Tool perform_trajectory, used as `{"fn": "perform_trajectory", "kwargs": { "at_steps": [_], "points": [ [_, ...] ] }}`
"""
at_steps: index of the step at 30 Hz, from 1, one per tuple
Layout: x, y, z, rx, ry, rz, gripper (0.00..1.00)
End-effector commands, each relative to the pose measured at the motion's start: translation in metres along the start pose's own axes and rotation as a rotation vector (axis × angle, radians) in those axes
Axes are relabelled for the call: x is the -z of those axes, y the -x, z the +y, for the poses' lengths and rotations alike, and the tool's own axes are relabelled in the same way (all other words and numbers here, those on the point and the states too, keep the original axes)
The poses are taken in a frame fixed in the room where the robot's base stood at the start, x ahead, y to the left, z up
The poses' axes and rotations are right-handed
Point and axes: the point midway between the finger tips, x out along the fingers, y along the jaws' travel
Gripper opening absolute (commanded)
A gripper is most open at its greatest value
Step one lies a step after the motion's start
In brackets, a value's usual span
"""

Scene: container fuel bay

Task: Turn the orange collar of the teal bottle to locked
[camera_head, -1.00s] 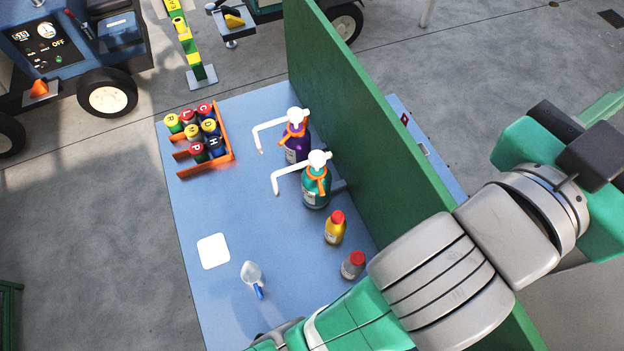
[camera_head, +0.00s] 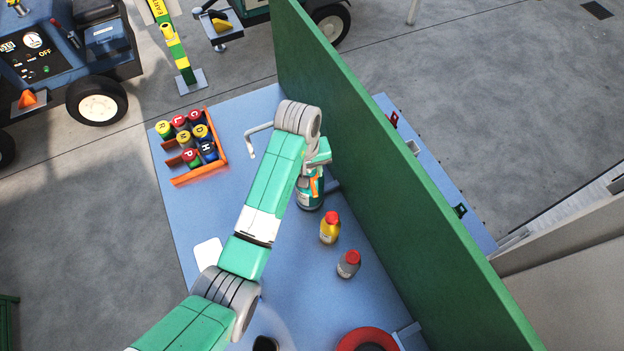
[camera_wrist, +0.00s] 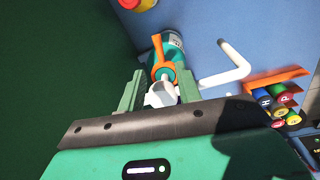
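The teal bottle (camera_head: 311,193) stands upright near the green partition, partly hidden by my arm. Its orange collar (camera_head: 316,186) shows below my gripper (camera_head: 320,155). In the wrist view, the teal bottle (camera_wrist: 174,44) and its orange collar (camera_wrist: 163,58) lie just beyond my fingers. My gripper (camera_wrist: 160,91) is open, with one finger on each side of a white pump top (camera_wrist: 161,95). I cannot tell whether the fingers touch it. The collar's lock marks are too small to read.
The green partition (camera_head: 370,130) rises close beside the bottle. A yellow bottle (camera_head: 329,229) and a grey bottle (camera_head: 348,264), both red-capped, stand nearby. An orange rack (camera_head: 195,174) of lettered cans is at the left.

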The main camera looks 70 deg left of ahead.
Motion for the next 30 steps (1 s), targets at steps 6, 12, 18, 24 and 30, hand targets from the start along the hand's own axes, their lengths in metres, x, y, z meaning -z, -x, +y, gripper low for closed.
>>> {"fn": "perform_trajectory", "kwargs": {
  "at_steps": [6,12,18,24,30],
  "points": [
    [-0.001,-0.029,-0.001,0.002,-0.001,-0.001,0.34],
    [0.0,-0.064,0.0,0.0,-0.003,0.001,0.34],
    [0.0,-0.078,0.001,-0.001,-0.003,0.004,0.34],
    [0.001,-0.078,0.001,-0.001,-0.003,0.005,0.34],
    [0.0,-0.078,0.001,-0.001,-0.003,0.005,0.0]
  ]
}}
